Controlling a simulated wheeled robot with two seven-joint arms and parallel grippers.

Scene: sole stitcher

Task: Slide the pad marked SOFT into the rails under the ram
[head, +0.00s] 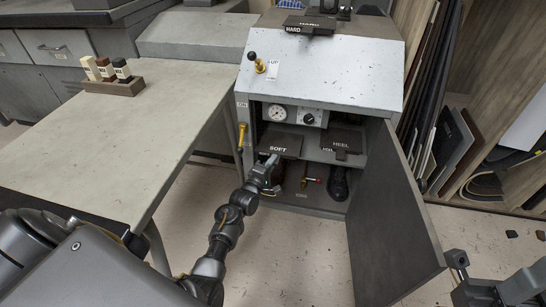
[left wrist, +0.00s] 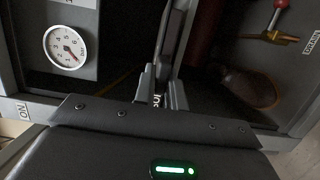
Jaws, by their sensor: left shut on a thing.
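The dark pad marked SOFT (head: 283,141) is at the left of the open cabinet's shelf level, below the gauge, with its label facing up. My left gripper (head: 271,163) is shut on its near edge. In the left wrist view the two fingertips (left wrist: 163,92) close on a thin dark plate seen nearly edge-on, with part of a white label between them. Whether the pad touches the shelf I cannot tell. A pad marked HARD (head: 311,22) is on top of the machine. Part of my right gripper (head: 490,285) shows at the lower right, its jaws unclear.
A pad marked HEEL (head: 341,140) lies on the shelf (head: 313,151) at right. The cabinet door (head: 392,215) stands open to the right. A pressure gauge (head: 277,113) sits above the shelf, a red-handled drain valve (head: 313,180) below. The bench (head: 100,150) at left is mostly clear.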

